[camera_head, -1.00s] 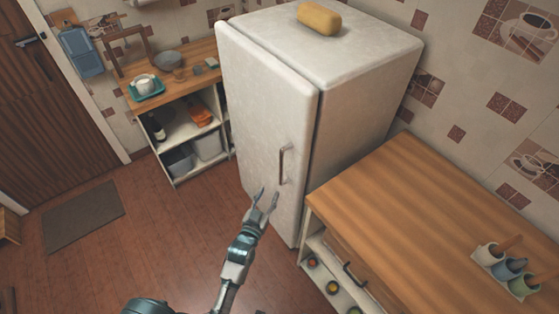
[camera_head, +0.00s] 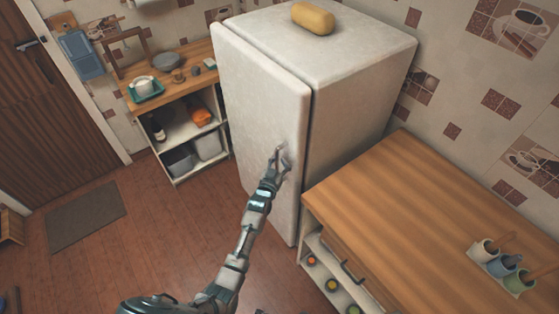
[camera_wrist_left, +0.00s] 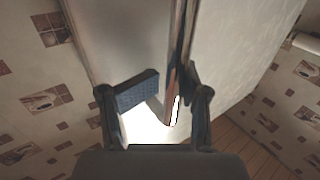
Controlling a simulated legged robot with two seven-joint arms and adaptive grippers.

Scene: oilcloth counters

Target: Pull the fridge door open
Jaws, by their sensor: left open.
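The white fridge (camera_head: 350,90) stands in the middle of the head view. My left gripper (camera_head: 280,154) is at the door's handle, near the door's right edge, and covers most of the handle. In the left wrist view the fingers (camera_wrist_left: 174,92) are spread apart in front of the fridge door (camera_wrist_left: 125,45). A narrow upright strip with a bright edge shows between them, perhaps the handle; I cannot tell if the fingers touch it. My right gripper is not in view.
A wooden-topped counter (camera_head: 400,200) stands close on the fridge's right, with a cup rack (camera_head: 500,268) on it. A yellow loaf-like item (camera_head: 313,18) lies on the fridge. A shelf unit (camera_head: 185,130) stands on the left. The floor (camera_head: 130,240) before the door is clear.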

